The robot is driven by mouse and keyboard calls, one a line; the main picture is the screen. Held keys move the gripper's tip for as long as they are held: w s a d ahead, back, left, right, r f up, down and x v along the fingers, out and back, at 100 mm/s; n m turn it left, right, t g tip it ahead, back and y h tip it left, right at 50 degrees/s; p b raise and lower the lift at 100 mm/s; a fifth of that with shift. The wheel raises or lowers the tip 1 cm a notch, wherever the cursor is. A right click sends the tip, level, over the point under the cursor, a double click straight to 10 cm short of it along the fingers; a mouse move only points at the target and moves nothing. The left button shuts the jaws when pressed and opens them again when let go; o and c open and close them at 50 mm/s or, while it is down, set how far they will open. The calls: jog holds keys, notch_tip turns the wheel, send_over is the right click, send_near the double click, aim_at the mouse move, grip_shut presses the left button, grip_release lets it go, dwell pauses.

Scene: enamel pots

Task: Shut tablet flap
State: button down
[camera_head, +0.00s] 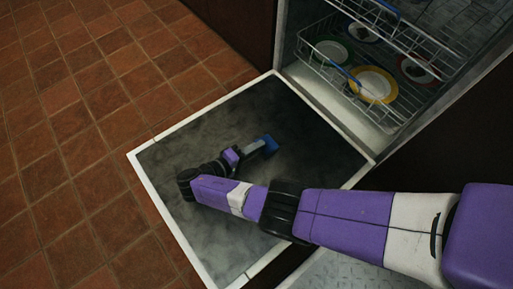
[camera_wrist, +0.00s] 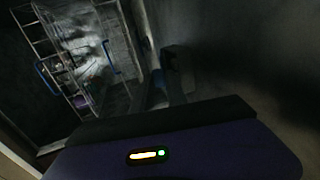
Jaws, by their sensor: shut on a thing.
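The dishwasher door (camera_head: 300,120) lies folded down and open, its dark inner face up. A small blue flap (camera_head: 269,143) stands up from the tablet compartment on that inner face. My gripper (camera_head: 262,147) reaches low over the door from the left and is shut on the blue flap. In the wrist view, my grey fingers (camera_wrist: 165,88) point ahead, with a bit of the blue flap (camera_wrist: 156,97) between them. The compartment itself is mostly hidden by the fingers and by shadow.
The open dishwasher holds a wire rack (camera_head: 318,50) with several plates, one yellow-rimmed (camera_head: 374,84). The rack also shows in the wrist view (camera_wrist: 45,50). The door's pale rim (camera_head: 180,240) edges the tiled floor (camera_head: 80,130), clear at left.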

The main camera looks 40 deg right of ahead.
jog(key=shift+s+d, duration=0.15)
jog(key=c, duration=1.5)
grip_release()
jog(key=shift+c, duration=0.2)
jog(key=shift+o, duration=0.7)
